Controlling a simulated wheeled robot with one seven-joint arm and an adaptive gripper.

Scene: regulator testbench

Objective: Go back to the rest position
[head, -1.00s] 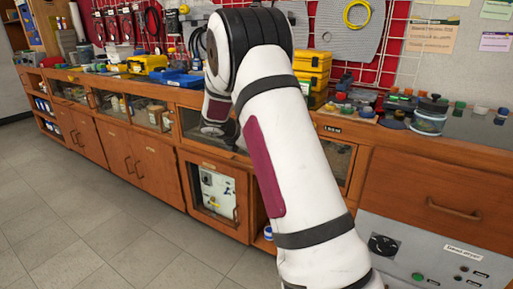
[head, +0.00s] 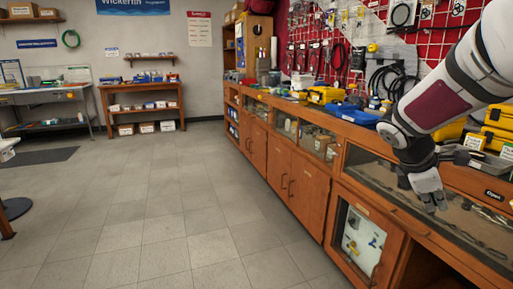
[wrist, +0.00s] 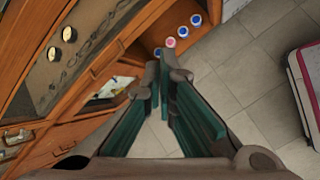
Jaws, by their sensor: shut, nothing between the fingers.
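My white arm reaches in from the upper right of the head view. My gripper (head: 432,204) hangs from it, pointing down, just in front of the wooden bench (head: 300,178) and its glass-topped front. In the wrist view my gripper (wrist: 162,58) shows its two fingers, with green inner sides, meeting at the tips. It is shut with nothing between the fingers. Below it in the wrist view are the open shelf of the bench, the small panel door and the floor.
Yellow cases (head: 497,130) and a blue tray (head: 355,114) stand on the bench top. Tools hang on the red wall grid (head: 340,45). Small round containers (wrist: 183,30) sit on a low shelf. The tiled floor (head: 170,215) left of the bench is clear.

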